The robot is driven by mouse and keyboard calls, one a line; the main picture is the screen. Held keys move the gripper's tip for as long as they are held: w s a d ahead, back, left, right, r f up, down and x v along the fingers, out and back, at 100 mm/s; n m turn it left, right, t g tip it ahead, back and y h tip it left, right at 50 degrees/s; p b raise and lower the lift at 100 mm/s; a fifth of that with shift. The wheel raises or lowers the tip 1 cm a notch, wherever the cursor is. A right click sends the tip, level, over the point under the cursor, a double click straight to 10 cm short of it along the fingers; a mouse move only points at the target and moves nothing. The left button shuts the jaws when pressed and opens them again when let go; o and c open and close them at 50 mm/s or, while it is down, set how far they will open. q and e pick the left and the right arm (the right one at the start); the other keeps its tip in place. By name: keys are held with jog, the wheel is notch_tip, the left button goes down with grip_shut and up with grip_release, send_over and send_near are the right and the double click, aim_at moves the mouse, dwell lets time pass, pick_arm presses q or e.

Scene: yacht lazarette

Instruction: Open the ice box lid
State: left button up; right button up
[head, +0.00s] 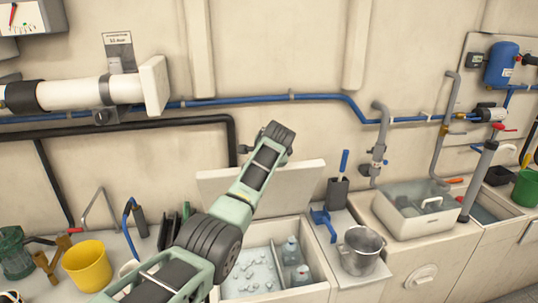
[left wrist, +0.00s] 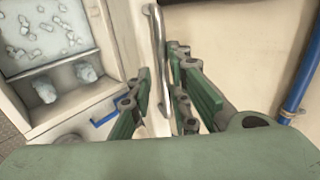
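The ice box (head: 314,293) is uncovered, with ice cubes and two pale bottles visible inside. Its cream lid (head: 305,187) stands raised and tilted at the back, near the wall. My left arm reaches across the box to the lid and hides part of both; its gripper is not clear in the head view. In the left wrist view my left gripper (left wrist: 158,66) has its green fingers apart, on either side of a metal bar handle (left wrist: 158,45). The handle runs between them with visible gaps. The open box (left wrist: 52,68) shows at left there. My right gripper is not in view.
A sink (head: 410,220) lies further right. A yellow bucket (head: 88,266) stands at left. A blue pipe (head: 240,101) runs along the wall behind.

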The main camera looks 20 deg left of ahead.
pick_arm(q)
jog(key=v, duration=1)
jog(key=shift+d+r, duration=0.2)
jog(key=shift+r, duration=0.05)
